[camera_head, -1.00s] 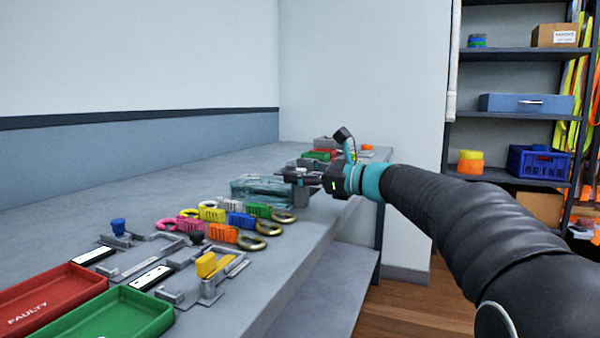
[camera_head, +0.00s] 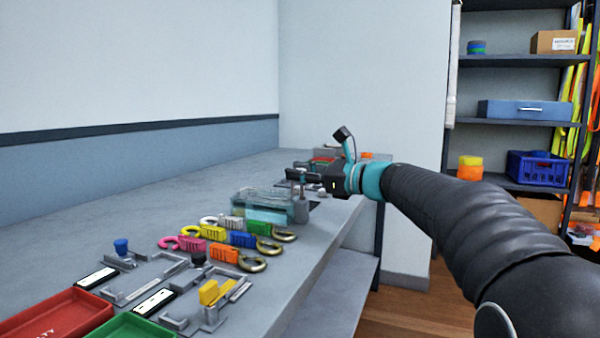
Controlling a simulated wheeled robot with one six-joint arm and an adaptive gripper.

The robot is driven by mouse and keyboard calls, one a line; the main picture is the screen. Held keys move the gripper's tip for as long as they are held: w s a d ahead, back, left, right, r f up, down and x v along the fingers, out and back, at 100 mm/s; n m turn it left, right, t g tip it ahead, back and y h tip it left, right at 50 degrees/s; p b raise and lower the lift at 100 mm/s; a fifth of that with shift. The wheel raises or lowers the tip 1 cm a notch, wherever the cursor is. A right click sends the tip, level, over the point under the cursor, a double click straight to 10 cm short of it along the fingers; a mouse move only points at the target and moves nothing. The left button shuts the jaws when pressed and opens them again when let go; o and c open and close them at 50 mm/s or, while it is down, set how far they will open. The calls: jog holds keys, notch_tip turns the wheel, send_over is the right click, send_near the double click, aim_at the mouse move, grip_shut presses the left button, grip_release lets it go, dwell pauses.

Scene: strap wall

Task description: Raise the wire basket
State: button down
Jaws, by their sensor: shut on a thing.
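A clear, teal-tinted tank (camera_head: 262,207) stands on the bench, left of and below my gripper. I cannot make out the wire basket clearly; thin lines inside or over the tank are too small to tell apart. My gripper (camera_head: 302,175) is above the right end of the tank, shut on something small. A thin upright post (camera_head: 300,189) shows directly under the fingers, above a short grey cylinder (camera_head: 302,211) beside the tank. Whether the post is what the fingers grip, or part of the basket, cannot be told. The fingertips are partly hidden.
Several coloured carabiner-like pieces (camera_head: 242,238) lie in front of the tank. Nearer are metal fixtures (camera_head: 150,278), a red tray (camera_head: 55,318) and a green tray (camera_head: 130,328). A red and green item (camera_head: 322,160) lies behind my gripper. The bench along the left wall is clear.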

jog(key=shift+r, duration=0.35)
jog(key=c, duration=1.1)
grip_release()
jog(key=shift+o, duration=0.7)
jog(key=shift+f, duration=0.1)
jog(key=v, duration=1.2)
